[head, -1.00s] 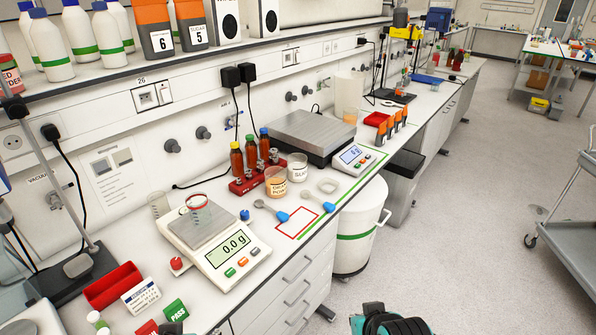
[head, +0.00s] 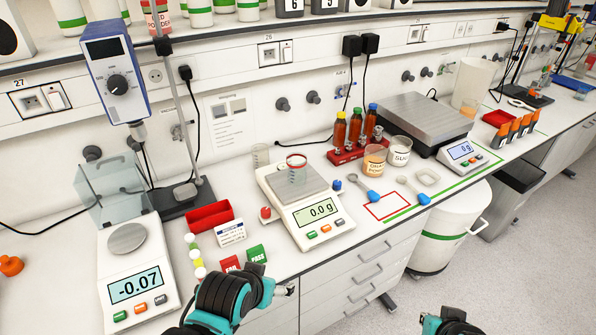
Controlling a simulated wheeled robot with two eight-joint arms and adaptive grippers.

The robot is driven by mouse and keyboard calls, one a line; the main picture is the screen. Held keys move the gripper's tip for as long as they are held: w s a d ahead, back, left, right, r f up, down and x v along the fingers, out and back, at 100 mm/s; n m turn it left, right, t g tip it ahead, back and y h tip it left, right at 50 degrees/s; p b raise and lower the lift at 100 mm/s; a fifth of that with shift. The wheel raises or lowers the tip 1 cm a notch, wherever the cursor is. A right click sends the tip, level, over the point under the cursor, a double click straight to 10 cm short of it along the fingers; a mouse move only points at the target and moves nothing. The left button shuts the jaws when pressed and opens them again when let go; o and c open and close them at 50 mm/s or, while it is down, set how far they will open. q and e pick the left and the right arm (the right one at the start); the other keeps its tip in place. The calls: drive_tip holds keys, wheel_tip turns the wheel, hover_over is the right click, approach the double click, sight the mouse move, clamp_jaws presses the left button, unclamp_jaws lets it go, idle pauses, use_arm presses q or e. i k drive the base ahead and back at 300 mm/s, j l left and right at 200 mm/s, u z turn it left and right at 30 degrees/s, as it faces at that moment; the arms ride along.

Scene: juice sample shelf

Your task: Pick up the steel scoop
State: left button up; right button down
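Two small scoops with blue handles lie on the bench in the head view. The left one, with a grey metal-looking bowl, appears to be the steel scoop (head: 371,196); its handle end is near the red outlined rectangle. The other scoop (head: 423,199) has a paler bowl and lies to its right. My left gripper (head: 287,288) is small at the end of my teal and black arm, at the bench's front edge, left of and nearer than the scoops; its finger opening is unclear. Only part of my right arm shows at the bottom edge; its gripper is not visible.
A balance reading 0.0 g (head: 320,212) stands left of the scoops. Behind them are an orange powder cup (head: 374,161), a sugar cup (head: 399,151) and a red bottle rack (head: 347,156). A large grey-topped scale (head: 425,118) stands farther back. Drawers drop below the bench edge.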

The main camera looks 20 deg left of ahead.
sight(374, 196)
drive_tip(key=i+l+z, duration=0.1)
drive_tip(key=i+l, duration=0.5)
drive_tip(key=i+l+z, duration=0.1)
drive_tip(key=i+l, duration=0.45)
drive_tip(key=i, duration=0.15)
